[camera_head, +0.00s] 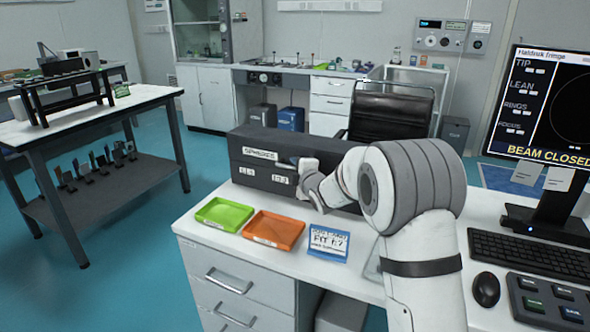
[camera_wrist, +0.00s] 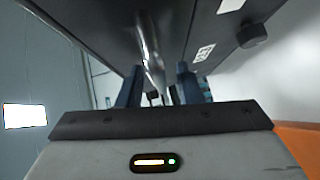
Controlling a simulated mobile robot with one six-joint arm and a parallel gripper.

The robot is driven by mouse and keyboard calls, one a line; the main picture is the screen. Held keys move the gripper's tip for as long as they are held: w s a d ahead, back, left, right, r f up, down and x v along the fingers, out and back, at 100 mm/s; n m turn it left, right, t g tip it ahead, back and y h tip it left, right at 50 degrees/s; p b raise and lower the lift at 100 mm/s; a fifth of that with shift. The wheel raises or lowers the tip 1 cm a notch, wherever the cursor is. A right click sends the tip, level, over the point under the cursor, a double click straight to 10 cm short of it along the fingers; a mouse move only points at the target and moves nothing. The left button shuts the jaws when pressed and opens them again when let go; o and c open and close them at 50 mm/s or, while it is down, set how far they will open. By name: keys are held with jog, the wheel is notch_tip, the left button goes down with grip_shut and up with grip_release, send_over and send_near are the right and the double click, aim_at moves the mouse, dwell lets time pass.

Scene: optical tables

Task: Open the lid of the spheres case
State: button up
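The spheres case (camera_head: 270,179) is a long dark box on the white desk, with a "SPHERES" label on its upper front. Its lid (camera_head: 310,145) looks shut. My gripper (camera_head: 306,172) is at the case's front, right of the middle, and my arm hides the right part of the case. In the wrist view, the two dark fingers of my gripper (camera_wrist: 165,90) stand apart. A shiny metal bar (camera_wrist: 150,52), apparently a handle on the dark case, shows between them. I cannot see clear contact between the fingers and the bar.
A green tray (camera_head: 224,214), an orange tray (camera_head: 273,229) and a blue card (camera_head: 328,244) lie in front of the case. A monitor (camera_head: 550,105), keyboard (camera_head: 530,257) and mouse (camera_head: 486,291) are at the right. A black chair (camera_head: 390,115) stands behind the desk.

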jog(key=shift+w+a, duration=0.1)
jog(key=shift+w, duration=0.1)
grip_shut()
dwell(0.6)
